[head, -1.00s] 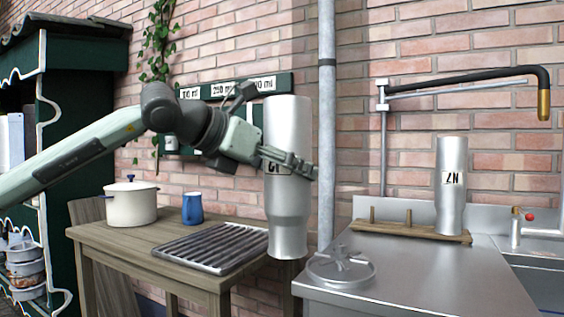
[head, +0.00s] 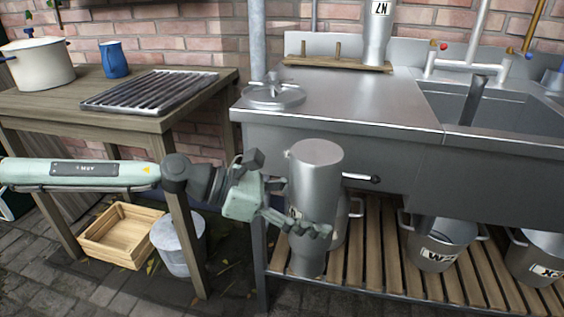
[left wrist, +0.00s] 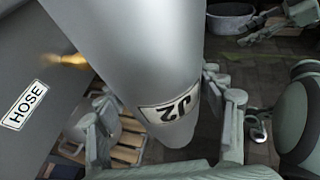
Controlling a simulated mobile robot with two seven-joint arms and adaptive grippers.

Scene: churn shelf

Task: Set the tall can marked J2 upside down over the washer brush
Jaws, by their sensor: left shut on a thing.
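The tall grey J2 can (head: 316,203) is in my left gripper (head: 308,224). It is held roughly upright in front of the steel sink unit, below counter height. A plain closed end faces up; its lower end is hard to make out. In the left wrist view the can (left wrist: 140,50) lies between the fingers (left wrist: 165,125), and its J2 label reads upside down. The washer brush (head: 273,94), a round metal dish with a cross-shaped top, sits on the counter's left end, uncovered and apart from the can. What looks like my right gripper (left wrist: 262,25) shows small in the left wrist view.
A can marked N7 (head: 378,35) stands on a wooden peg board (head: 335,62) behind. The counter's front edge (head: 340,124) is close above the can. Pots (head: 440,245) stand on the slatted shelf below. A wooden table (head: 60,108) with a rack (head: 150,91) is left. Mid-counter is clear.

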